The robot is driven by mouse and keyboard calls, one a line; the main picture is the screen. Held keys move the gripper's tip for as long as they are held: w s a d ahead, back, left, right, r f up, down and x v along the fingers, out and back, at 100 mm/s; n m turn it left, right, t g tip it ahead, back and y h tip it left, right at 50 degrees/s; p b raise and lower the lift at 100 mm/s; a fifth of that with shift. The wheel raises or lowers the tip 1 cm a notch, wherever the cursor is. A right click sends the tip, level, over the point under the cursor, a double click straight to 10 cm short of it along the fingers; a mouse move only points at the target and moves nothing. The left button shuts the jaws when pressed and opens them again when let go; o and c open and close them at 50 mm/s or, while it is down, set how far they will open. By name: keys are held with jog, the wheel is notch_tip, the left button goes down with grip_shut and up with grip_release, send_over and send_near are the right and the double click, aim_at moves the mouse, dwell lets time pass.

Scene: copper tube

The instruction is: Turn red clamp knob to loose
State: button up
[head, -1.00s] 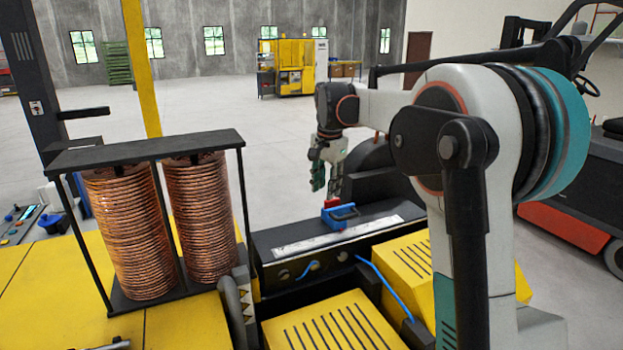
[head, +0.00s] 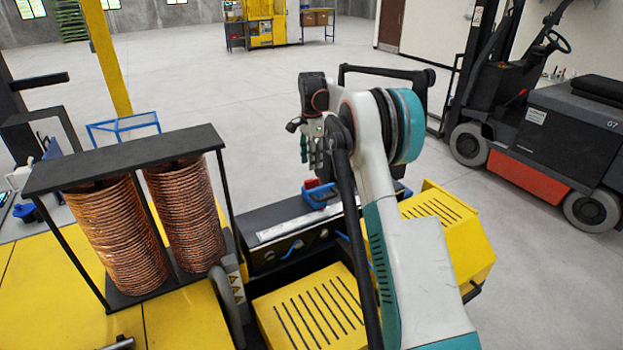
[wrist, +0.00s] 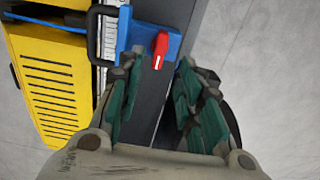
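The red clamp knob (head: 311,184) sits on the blue clamp (head: 321,196), on the black bench unit with a white scale strip. In the wrist view the red knob (wrist: 161,45) stands just beyond my fingertips, on the right part of the blue clamp (wrist: 142,38), with its long side running roughly up and down the picture. My gripper (head: 312,158) hangs above the clamp, fingers down. In the wrist view my gripper (wrist: 157,78) is open and empty, its green-padded fingers spread to either side below the knob. I see no contact with the knob.
Two copper coils (head: 117,238) stand in a black frame (head: 125,160) at left. A forklift (head: 560,120) stands at back right. Grey floor is open behind.

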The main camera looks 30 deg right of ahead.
aim_at(312, 179)
notch_tip(312, 179, down, 9)
jog(key=shift+r+p, duration=0.1)
jog(key=shift+p, duration=0.5)
jog(key=shift+c, duration=0.3)
grip_shut()
